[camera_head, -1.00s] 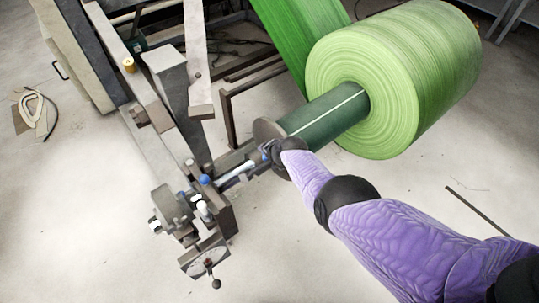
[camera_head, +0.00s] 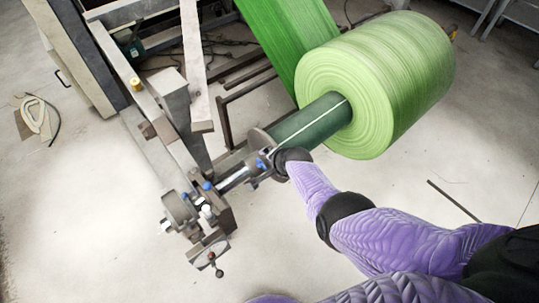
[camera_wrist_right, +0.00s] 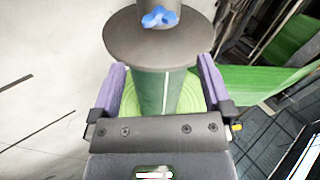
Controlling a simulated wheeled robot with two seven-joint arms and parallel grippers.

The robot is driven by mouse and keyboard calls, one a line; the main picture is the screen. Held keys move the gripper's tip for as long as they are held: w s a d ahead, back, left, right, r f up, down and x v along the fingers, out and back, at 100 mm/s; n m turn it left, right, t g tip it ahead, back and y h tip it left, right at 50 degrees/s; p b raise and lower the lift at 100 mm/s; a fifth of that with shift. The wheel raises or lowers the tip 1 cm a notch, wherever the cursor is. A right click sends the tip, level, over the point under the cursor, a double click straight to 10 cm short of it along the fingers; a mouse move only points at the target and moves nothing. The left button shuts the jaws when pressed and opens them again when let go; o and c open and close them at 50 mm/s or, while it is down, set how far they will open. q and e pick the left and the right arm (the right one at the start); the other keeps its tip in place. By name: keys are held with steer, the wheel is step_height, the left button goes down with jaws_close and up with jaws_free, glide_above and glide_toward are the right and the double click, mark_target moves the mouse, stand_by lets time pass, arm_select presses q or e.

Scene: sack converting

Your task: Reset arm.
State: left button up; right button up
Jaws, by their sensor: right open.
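My right gripper (camera_head: 266,163) is at the end of my purple right arm, close to the grey round flange (camera_head: 260,143) on the roll's shaft. In the right wrist view the gripper (camera_wrist_right: 162,64) is open, with one purple finger on each side. The dark green core (camera_wrist_right: 165,95) and the flange (camera_wrist_right: 150,38) show between and beyond the fingers. I cannot tell whether the fingers touch them. A blue knob (camera_wrist_right: 160,17) sits past the flange. My left gripper is not in view.
The large green roll (camera_head: 378,85) sits on its core, with a green web (camera_head: 290,40) running up. The grey machine frame (camera_head: 196,60) and the handwheel end (camera_head: 210,250) stand at left. A dark strip (camera_head: 453,201) lies on the floor. The floor at lower left is clear.

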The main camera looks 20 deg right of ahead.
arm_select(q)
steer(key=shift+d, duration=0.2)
arm_select(e)
steer(key=shift+f, duration=0.1)
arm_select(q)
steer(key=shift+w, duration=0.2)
arm_select(e)
steer(key=shift+s, duration=0.1)
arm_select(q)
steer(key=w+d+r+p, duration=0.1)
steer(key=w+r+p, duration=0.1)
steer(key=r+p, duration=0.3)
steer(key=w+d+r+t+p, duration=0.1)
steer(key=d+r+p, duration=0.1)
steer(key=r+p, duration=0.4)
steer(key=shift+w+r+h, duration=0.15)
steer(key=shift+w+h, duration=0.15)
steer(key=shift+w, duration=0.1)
arm_select(e)
steer(key=s+d+f+n+g, duration=0.1)
steer(key=s+n, duration=0.6)
steer(key=s, duration=1.5)
steer(key=s+f+n+g+h, duration=0.1)
steer(key=s+f+n+g, duration=0.2)
steer(key=s, duration=1.9)
steer(key=n+g, duration=0.2)
steer(key=n, duration=0.3)
steer(key=shift+s+d+f+n+h, duration=0.15)
steer(key=shift+d+f+n+h, duration=0.15)
steer(key=shift+d+f, duration=0.05)
